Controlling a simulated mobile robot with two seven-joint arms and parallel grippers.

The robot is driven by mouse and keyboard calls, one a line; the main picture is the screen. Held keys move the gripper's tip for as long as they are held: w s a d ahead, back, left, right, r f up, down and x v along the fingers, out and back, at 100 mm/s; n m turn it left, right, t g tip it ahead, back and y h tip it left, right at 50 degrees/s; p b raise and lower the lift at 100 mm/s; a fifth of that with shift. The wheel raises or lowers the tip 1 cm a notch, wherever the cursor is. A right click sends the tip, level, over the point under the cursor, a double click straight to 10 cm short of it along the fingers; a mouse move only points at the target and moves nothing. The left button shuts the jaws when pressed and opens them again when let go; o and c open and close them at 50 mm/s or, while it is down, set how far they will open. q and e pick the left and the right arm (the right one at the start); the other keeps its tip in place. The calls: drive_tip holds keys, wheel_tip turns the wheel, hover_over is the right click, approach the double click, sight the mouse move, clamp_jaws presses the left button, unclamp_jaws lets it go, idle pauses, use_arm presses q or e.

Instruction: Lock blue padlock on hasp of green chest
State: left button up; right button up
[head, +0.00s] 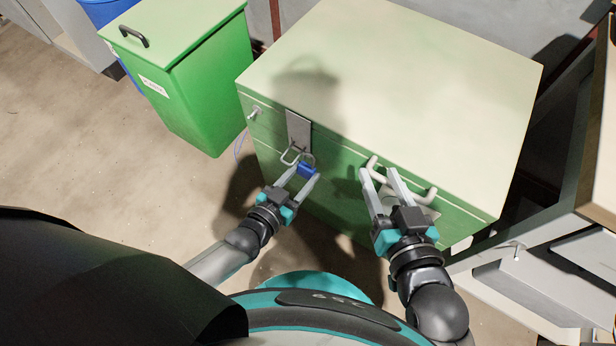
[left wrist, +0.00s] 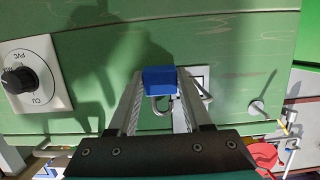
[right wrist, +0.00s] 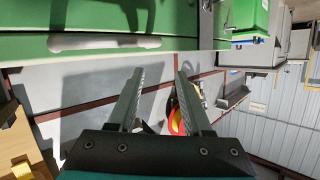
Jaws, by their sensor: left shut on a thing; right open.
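The green chest (head: 400,75) has a closed pale lid. A grey metal hasp plate (head: 298,128) hangs down its front, with a wire loop (head: 290,154) at its lower end. My left gripper (head: 306,172) is shut on the blue padlock (head: 309,169) just in front of the hasp. In the left wrist view, the padlock (left wrist: 160,76) is between the fingertips and its metal shackle (left wrist: 162,106) is beside the hasp (left wrist: 200,82). I cannot tell whether the shackle passes through the loop. My right gripper (head: 379,172) is open and empty by the chest's front handle (head: 428,196).
A green lidded bin (head: 195,85) stands left of the chest, with a blue container (head: 105,12) behind it. A round dial (left wrist: 30,78) on a white plate is on the chest front. Grey drawers (head: 560,275) stand at the right. Floor at the left is clear.

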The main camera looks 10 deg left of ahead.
use_arm(q)
drive_tip(key=a, duration=0.1)
drive_tip(key=w+a+b, duration=0.1)
drive_tip(key=shift+a+f, duration=0.15)
drive_tip(key=shift+a, duration=0.2)
use_arm(e)
drive_tip(key=shift+s+a+r+t+y, duration=0.3)
drive_tip(key=shift+a+r+t+y, duration=0.25)
drive_tip(key=shift+t, duration=0.25)
drive_tip(key=shift+c, duration=0.2)
